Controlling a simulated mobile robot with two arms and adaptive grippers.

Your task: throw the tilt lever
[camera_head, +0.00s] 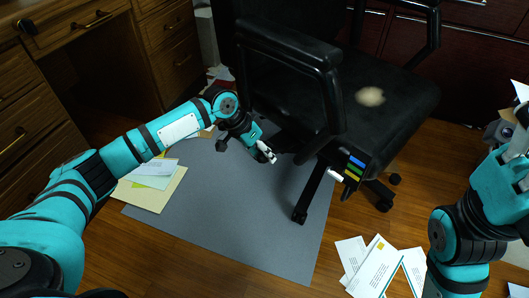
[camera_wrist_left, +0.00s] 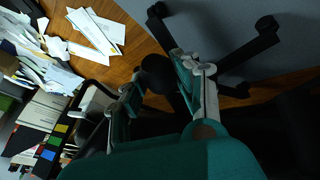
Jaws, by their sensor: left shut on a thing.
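My left gripper (camera_head: 265,153) is low beside the chair, under the seat's near left side. In the left wrist view its two fingers (camera_wrist_left: 160,88) are around a dark, round-ended part (camera_wrist_left: 158,73), which looks like the tilt lever. The gripper is shut on it, though the contact is hard to see in the shadow. My right arm's end (camera_head: 508,140) is at the right edge, away from the chair, and its fingers are not clear.
A white-tipped rod (camera_head: 335,176) sticks out by coloured labels (camera_head: 354,167) on the seat's side. Chair legs (camera_head: 308,195) stand close by the left gripper. A grey mat (camera_head: 225,220) covers the floor. Papers (camera_head: 375,268) and folders (camera_head: 150,190) lie around it. Wooden drawers (camera_head: 170,40) stand at the left.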

